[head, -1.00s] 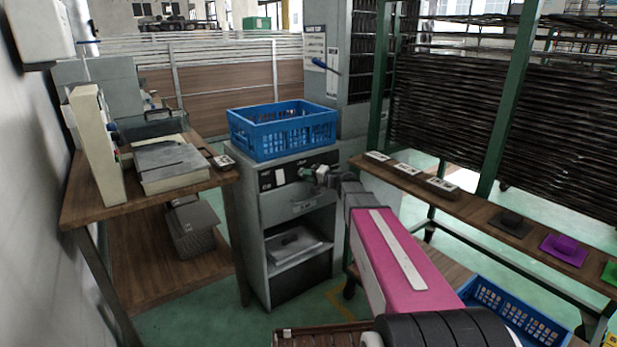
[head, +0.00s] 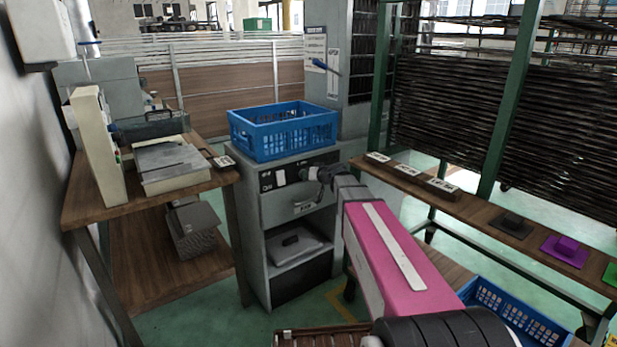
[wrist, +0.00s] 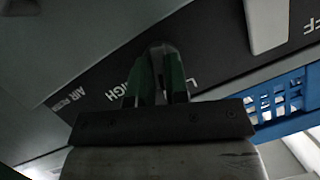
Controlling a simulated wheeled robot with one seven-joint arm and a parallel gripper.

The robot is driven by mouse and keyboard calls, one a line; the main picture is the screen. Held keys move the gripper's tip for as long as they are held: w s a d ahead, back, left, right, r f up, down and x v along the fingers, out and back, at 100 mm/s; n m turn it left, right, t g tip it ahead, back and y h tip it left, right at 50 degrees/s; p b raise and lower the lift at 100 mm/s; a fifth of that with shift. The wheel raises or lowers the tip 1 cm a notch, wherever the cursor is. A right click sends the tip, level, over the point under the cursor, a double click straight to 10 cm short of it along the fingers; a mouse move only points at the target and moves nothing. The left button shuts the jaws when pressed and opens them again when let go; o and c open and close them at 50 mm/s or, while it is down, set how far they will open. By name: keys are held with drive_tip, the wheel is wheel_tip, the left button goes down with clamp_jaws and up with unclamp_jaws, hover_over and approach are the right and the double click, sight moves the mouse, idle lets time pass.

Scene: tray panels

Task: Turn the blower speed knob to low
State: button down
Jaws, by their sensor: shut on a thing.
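The blower speed knob (wrist: 157,52) is a small grey piece on a black label strip in the wrist view. My gripper (wrist: 160,75) has green fingers, one on each side of the knob, shut on it. The word HIGH shows left of the fingers and a word starting with L shows right of them, partly covered. In the head view my gripper (head: 305,174) is at the black front panel (head: 325,160) of the grey cabinet (head: 258,215). There the knob is hidden behind my gripper and wrist, and its pointing direction cannot be told.
A blue crate (head: 283,148) stands on top of the cabinet, just above the panel. A white-fronted switch (head: 280,177) sits left of my gripper. A wooden bench (head: 400,178) with small blocks runs close on the right. Another bench (head: 90,213) stands on the left.

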drive_tip(key=shift+a+n+t+h, duration=0.1)
drive_tip(key=shift+n+t+h, duration=0.55)
drive_tip(key=shift+n, duration=0.65)
drive_tip(key=shift+h, duration=0.25)
drive_tip(key=c, duration=1.1)
unclamp_jaws()
drive_tip(key=shift+g, duration=0.25)
drive_tip(key=shift+s, duration=0.1)
drive_tip(key=v, duration=1)
drive_tip(key=shift+s, duration=0.25)
